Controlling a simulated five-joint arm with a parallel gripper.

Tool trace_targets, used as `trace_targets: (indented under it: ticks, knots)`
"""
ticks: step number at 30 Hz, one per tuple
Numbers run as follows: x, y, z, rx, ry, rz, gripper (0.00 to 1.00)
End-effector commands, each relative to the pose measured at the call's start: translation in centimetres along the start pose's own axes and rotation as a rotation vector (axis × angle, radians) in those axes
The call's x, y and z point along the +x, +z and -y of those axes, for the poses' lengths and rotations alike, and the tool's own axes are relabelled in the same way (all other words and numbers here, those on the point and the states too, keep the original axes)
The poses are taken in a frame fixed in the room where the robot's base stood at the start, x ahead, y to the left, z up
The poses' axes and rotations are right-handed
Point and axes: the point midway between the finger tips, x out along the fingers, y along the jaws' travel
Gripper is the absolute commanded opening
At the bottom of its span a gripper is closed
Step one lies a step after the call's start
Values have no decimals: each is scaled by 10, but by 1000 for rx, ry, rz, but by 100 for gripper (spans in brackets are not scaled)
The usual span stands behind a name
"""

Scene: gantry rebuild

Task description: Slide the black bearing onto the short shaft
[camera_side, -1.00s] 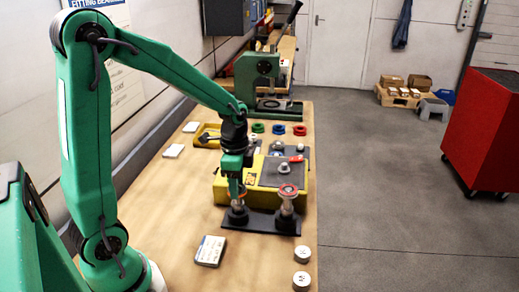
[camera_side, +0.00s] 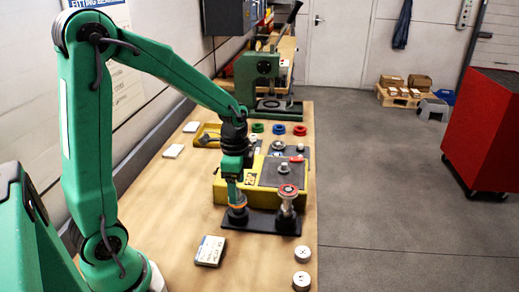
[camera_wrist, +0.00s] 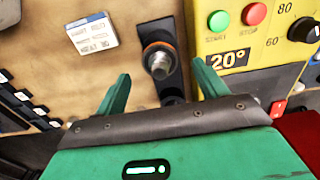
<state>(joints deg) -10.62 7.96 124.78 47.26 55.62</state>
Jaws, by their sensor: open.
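A short shaft (camera_wrist: 158,62) with an orange-copper band stands upright on a black base plate (camera_side: 262,222). In the wrist view it lies between and beyond my two fingertips. My gripper (camera_wrist: 162,70) is open, with no object clamped between its green fingers. In the side view my gripper (camera_side: 235,197) is low over the plate's left post and partly hides it. A dark round collar (camera_side: 238,214) sits at the foot of that post; I cannot tell whether it is the black bearing.
A yellow unit (camera_wrist: 235,50) with green and red buttons stands close beside the plate. Green, blue and red rings (camera_side: 299,130) lie farther back. A white labelled box (camera_side: 210,250) and two white round pieces (camera_side: 302,280) lie in front.

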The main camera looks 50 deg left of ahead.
Motion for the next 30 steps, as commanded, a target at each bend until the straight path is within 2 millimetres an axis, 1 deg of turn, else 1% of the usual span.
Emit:
trace_targets:
  ticks: [4, 8, 14, 21, 24, 30]
  knots:
    - [-1, 0, 0, 0, 0, 0, 72]
    - [-6, 0, 0, 0, -2, -1, 72]
    - [-26, 0, 0, 0, -3, -2, 72]
    - [-58, 0, 1, 0, -3, -2, 72]
    - [-68, 0, 1, 0, -3, -2, 72]
    - [-78, 0, 0, 0, -1, -1, 72]
